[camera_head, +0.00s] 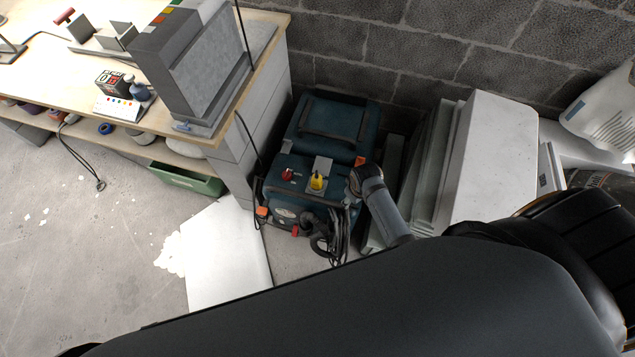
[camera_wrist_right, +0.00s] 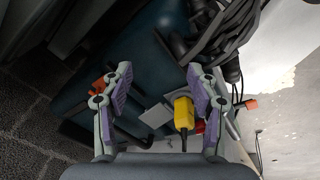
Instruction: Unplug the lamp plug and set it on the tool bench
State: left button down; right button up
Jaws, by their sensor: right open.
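The yellow plug (camera_head: 317,181) sits upright at a socket with a raised grey flap on top of the blue machine (camera_head: 318,133). In the right wrist view the yellow plug (camera_wrist_right: 183,112) has a thin dark cord. My right gripper (camera_wrist_right: 160,85) is open, its two purple-padded fingers spread over the blue machine. The plug appears between the fingers, close to the right-hand one, with nothing clamped; the gap in depth is hard to judge. The tool bench (camera_head: 50,76) with a pale wooden top is at the left in the head view. My left gripper is not in view.
Black cables (camera_head: 338,237) hang at the machine's front. Pale panels (camera_head: 490,160) lean right of it. A grey box (camera_head: 190,65) stands on the bench's right end, with small items beside it. A white sheet (camera_head: 225,250) lies on the floor. My dark arm covers the foreground.

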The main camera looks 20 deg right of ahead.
aim_at(317, 177)
jog(key=w+a+r+n, duration=0.1)
jog(key=w+a+n, duration=0.1)
jog(key=w+a, duration=0.1)
jog(key=w+a+n+g, duration=0.1)
jog(key=w+a+n, duration=0.2)
jog(key=w, duration=0.2)
jog(key=w+a+r+n, duration=0.1)
jog(key=w+a+n, duration=0.1)
jog(key=w+a, duration=0.1)
jog(key=shift+w+r+n+g+y, duration=0.15)
jog(key=shift+w+r+g+y, duration=0.05)
jog(key=shift+w, duration=0.2)
jog(key=shift+w+r+n+g+y, duration=0.15)
jog(key=shift+w+g+y, duration=0.05)
jog(key=shift+w, duration=0.15)
notch_tip(317, 177, down, 6)
jog(key=b, duration=0.7)
jog(key=shift+f+b, duration=0.75)
jog(key=shift+f, duration=0.8)
jog(key=shift+r+p, duration=0.1)
jog(key=shift+p, duration=0.6)
jog(key=shift+c, duration=0.2)
